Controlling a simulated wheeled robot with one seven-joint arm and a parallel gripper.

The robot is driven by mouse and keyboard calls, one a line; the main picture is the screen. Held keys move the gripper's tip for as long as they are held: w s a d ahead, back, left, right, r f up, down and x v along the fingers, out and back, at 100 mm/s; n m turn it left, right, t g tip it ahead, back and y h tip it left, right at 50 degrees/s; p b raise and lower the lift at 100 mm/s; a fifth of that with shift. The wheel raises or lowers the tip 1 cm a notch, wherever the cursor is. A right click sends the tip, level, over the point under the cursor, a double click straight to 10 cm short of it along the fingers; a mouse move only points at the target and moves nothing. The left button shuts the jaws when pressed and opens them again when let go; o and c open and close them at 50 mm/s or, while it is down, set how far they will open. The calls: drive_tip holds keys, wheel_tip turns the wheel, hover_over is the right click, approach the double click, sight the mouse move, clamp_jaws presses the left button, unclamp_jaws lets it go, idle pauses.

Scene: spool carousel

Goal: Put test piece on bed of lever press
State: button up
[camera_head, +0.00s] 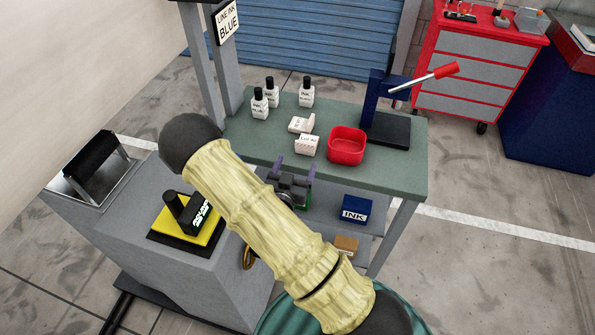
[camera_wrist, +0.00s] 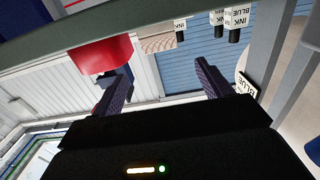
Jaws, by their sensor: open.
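The blue lever press (camera_head: 374,98) stands at the right end of the green table, its lever with a red grip raised to the right. Its dark flat bed (camera_head: 392,130) looks empty. Two small whitish blocks lie left of the red bin: a rear one (camera_head: 300,124) and a front one (camera_head: 307,144) with marking. I cannot tell which is the test piece. My gripper (camera_head: 291,174) is open and empty at the table's front edge, below the front block. In the wrist view, my gripper's fingers (camera_wrist: 162,85) are spread with nothing between them.
The red bin (camera_head: 347,146) sits between blocks and press; it also shows in the wrist view (camera_wrist: 100,54). Several ink bottles (camera_head: 260,104) stand at the back left. A blue ink box (camera_head: 352,210) is on the lower shelf. A grey stand (camera_head: 190,270) is front left.

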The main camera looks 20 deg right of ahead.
drive_tip(key=g, duration=0.1)
drive_tip(key=g+y, duration=0.1)
drive_tip(key=m+g, duration=0.1)
drive_tip(key=shift+w+d+f+y, duration=0.15)
drive_tip(key=shift+w+f+y, duration=0.15)
drive_tip(key=shift+f+y, duration=0.1)
drive_tip(key=s+a+r+n+g+y, duration=0.1)
drive_tip(key=s+r+n+g+y, duration=0.3)
drive_tip(key=s, duration=0.4)
drive_tip(key=s+a+r+n+g+y, duration=0.1)
drive_tip(key=s+r+n+g+y, duration=0.2)
drive_tip(key=s+r, duration=0.4)
drive_tip(key=s+g+y, duration=0.1)
drive_tip(key=s+g, duration=0.1)
drive_tip(key=shift+s+a+n, duration=0.3)
drive_tip(key=shift+a+n, duration=0.05)
drive_tip(key=shift+n, duration=0.05)
drive_tip(key=shift+r, duration=0.1)
drive_tip(key=shift+c, duration=0.5)
